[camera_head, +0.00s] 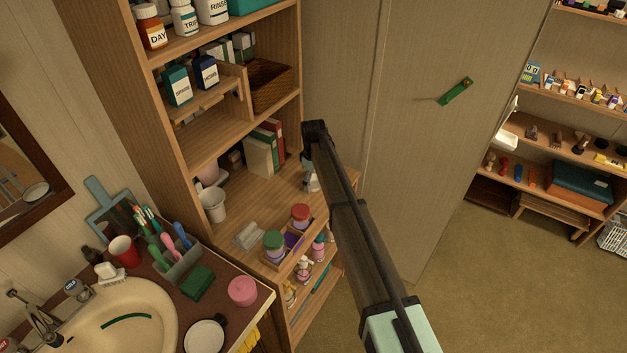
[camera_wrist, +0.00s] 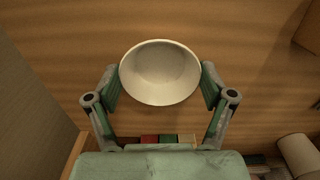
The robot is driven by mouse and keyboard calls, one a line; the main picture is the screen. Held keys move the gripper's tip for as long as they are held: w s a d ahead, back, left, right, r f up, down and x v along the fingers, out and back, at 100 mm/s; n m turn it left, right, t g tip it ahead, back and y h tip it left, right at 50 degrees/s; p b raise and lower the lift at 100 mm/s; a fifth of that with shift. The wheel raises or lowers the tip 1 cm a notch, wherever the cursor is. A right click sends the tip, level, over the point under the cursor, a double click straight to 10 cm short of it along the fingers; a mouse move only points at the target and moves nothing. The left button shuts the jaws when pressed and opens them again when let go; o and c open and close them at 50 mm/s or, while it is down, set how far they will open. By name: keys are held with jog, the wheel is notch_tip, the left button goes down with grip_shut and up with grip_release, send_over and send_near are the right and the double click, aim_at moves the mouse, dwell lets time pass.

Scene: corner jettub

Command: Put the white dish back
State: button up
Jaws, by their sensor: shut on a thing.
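The white dish (camera_wrist: 160,72) is a round, shallow bowl seen in the wrist view, with its open side facing the camera. My gripper (camera_wrist: 160,88) is shut on it, with one green finger pad against each side of the rim. Wood-grained surface shows behind the dish; whether the dish touches it I cannot tell. In the head view my gripper (camera_head: 311,172) is at the right side of the wooden shelf unit, at the level of the shelf with the books. My arm hides part of it there, and the dish cannot be clearly made out.
The wooden shelf unit (camera_head: 222,131) holds several books (camera_head: 260,152), a white cup (camera_head: 213,205) and a wicker basket (camera_head: 270,86). Jars and bottles stand on lower shelves. A sink (camera_head: 120,325) and counter lie at left. Open floor (camera_head: 480,270) lies right of my arm.

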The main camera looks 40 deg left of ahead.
aim_at(314, 181)
jog(key=o, duration=1.1)
